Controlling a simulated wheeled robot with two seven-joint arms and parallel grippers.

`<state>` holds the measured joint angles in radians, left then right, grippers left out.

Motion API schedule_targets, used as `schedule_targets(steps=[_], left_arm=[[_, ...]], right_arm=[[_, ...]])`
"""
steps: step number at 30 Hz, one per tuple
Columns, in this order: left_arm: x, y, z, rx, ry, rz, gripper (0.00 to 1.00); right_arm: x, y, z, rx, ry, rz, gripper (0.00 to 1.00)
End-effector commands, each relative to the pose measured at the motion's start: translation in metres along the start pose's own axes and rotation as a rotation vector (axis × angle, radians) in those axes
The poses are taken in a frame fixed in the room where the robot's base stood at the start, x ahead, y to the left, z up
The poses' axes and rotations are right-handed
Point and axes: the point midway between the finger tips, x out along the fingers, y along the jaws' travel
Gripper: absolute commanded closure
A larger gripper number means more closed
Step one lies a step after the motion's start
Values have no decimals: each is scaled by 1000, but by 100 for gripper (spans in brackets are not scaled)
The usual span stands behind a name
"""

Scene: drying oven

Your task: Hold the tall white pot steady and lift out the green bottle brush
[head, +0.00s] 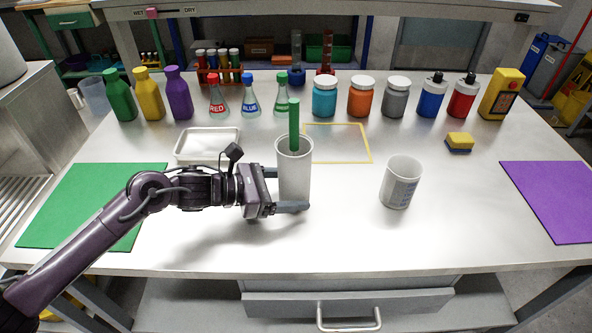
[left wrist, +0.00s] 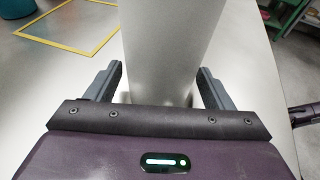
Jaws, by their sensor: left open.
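The tall white pot (head: 294,178) stands upright near the middle of the table. The green bottle brush (head: 294,127) stands in it, its green handle rising above the rim; its lower part is hidden inside. My left gripper (head: 285,190) is at the pot's left side, low down, with its open fingers on either side of the pot. In the left wrist view the pot (left wrist: 165,50) lies between the two fingers (left wrist: 160,88), with a visible gap at the right finger and a smaller one at the left. My right gripper is in neither view.
A white beaker (head: 401,183) stands to the right of the pot. A white tray (head: 207,145) lies behind my left arm. A yellow outlined square (head: 366,143) is behind the pot. Bottles and jars line the back. A green mat (head: 85,200) and a purple mat (head: 555,200) lie at the sides.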

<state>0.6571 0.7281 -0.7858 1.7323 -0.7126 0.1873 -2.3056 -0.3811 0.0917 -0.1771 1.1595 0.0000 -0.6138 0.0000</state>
Motion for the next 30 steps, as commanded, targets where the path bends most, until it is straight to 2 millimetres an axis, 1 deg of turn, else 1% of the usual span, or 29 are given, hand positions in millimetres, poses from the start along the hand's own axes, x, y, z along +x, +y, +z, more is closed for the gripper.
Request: schedule_targets(steps=[8,9,12,15,30], left_arm=[[1,0,0,0,0,0,25],[1,0,0,0,0,0,27],[1,0,0,0,0,0,40],[1,0,0,0,0,0,51],[1,0,0,0,0,-1,51]], right_arm=[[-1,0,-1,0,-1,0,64],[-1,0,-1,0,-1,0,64],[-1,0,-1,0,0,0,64],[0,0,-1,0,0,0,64],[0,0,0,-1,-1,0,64]])
